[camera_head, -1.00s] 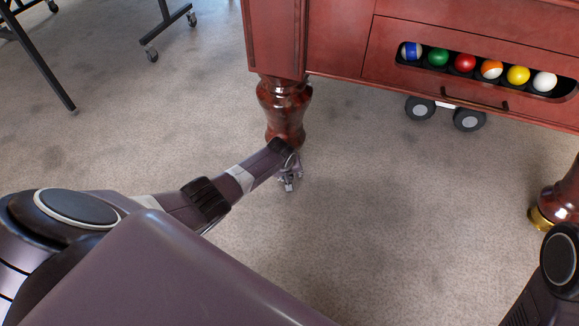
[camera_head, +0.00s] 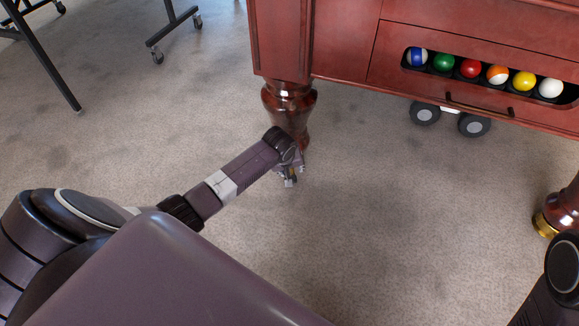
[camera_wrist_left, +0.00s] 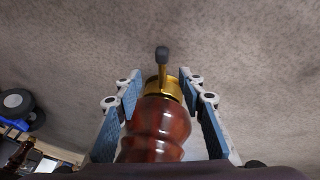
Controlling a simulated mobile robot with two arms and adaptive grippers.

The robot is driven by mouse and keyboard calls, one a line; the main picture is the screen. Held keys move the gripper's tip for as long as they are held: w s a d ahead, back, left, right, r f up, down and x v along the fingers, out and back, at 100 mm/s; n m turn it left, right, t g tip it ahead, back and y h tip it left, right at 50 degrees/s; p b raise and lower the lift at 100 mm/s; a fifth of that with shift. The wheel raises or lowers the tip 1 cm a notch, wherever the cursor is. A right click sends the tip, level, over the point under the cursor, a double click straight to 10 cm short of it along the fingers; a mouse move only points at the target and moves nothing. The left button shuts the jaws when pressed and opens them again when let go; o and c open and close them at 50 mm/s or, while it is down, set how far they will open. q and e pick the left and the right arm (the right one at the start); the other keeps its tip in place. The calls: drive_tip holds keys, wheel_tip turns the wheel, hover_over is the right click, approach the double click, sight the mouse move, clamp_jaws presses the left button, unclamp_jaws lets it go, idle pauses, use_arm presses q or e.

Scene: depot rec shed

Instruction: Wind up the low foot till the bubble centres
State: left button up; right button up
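The red table's polished turned leg (camera_head: 289,100) stands near the picture's middle in the head view; my left wrist hides its foot there. The left wrist view shows the leg (camera_wrist_left: 156,130) ending in a brass foot (camera_wrist_left: 172,88), with a short brass handle and a dark knob (camera_wrist_left: 162,53) sticking out. My left gripper (camera_head: 290,178) is low beside the leg. In the left wrist view its blue-padded fingers (camera_wrist_left: 161,82) are spread on either side of the foot, with gaps. No bubble level is visible. My right gripper is out of view.
The table's apron holds a tray of coloured balls (camera_head: 471,68). Dark wheels (camera_head: 474,125) show under it. Another leg with a brass foot (camera_head: 545,225) stands at right. Black castored legs (camera_head: 155,55) are at upper left. The carpet between is clear.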

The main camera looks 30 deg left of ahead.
use_arm(q)
drive_tip(key=shift+v, duration=2)
drive_tip(key=shift+s, duration=0.1)
